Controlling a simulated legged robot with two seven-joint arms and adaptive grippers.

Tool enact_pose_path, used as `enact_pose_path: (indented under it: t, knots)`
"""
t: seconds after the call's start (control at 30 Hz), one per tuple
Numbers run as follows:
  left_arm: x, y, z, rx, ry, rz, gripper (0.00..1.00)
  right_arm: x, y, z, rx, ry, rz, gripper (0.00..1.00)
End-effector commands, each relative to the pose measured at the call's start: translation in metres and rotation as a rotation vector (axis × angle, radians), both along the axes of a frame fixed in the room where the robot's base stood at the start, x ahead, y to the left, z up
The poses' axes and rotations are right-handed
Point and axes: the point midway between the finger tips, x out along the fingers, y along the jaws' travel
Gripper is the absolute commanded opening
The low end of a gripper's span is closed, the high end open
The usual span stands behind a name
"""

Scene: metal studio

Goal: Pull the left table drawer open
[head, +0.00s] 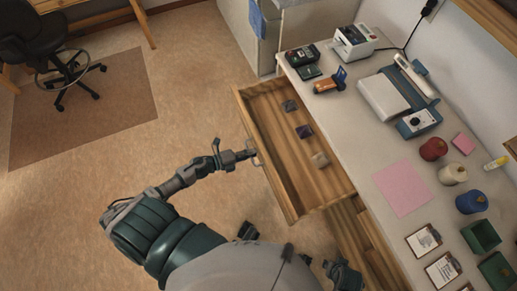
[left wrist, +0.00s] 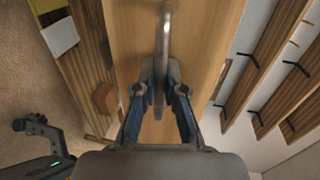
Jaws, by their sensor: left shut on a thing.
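The left table drawer (head: 313,180) is wooden and stands pulled well out from under the white worktop, with its inside showing in the head view. Three small items, one dark (head: 290,105), one purple (head: 304,131) and one pale (head: 320,160), lie in it. My left gripper (head: 254,155) is at the drawer's front, shut on the metal handle. In the left wrist view, both fingers (left wrist: 160,88) close around the grey handle bar (left wrist: 163,45) against the wooden drawer front (left wrist: 133,30). My right gripper (head: 342,272) is low in the head view, beside the table; its fingers are unclear.
The worktop (head: 345,130) holds a label printer (head: 355,41), a card terminal (head: 303,56), a scanner (head: 330,80), spools and clipboards. A lower wooden drawer (head: 350,232) is to the right. Floor left of the drawer is clear; an office chair (head: 50,50) stands far off.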

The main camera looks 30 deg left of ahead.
Motion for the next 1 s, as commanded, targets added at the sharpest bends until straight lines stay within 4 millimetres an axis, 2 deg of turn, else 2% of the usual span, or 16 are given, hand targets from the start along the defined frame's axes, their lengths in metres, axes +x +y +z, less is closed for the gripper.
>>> enact_pose_path:
  t: [0.1,0.3,0.7,0.73,0.83,1.0]
  knots:
    - [-0.011,0.008,-0.004,0.005,0.009,0.004,0.0,0.002,0.0,-0.003,-0.001,-0.002,0.0,0.4]
    - [-0.02,0.016,-0.004,0.003,0.008,0.004,0.0,0.001,-0.003,-0.008,-0.008,0.005,0.004,0.4]
    - [-0.022,0.018,-0.005,0.002,0.008,0.003,0.0,0.002,-0.006,-0.007,-0.016,0.002,0.01,0.4]
    - [-0.022,0.018,-0.005,0.002,0.008,0.003,0.12,0.002,-0.006,-0.007,-0.016,0.001,0.01,0.4]
    - [-0.021,0.017,-0.005,0.001,0.007,0.003,0.36,0.002,-0.006,-0.007,-0.015,0.001,0.009,0.4]
    - [-0.02,0.018,-0.003,0.001,0.004,0.003,0.36,0.002,-0.004,-0.006,-0.011,0.0,0.007,0.4]
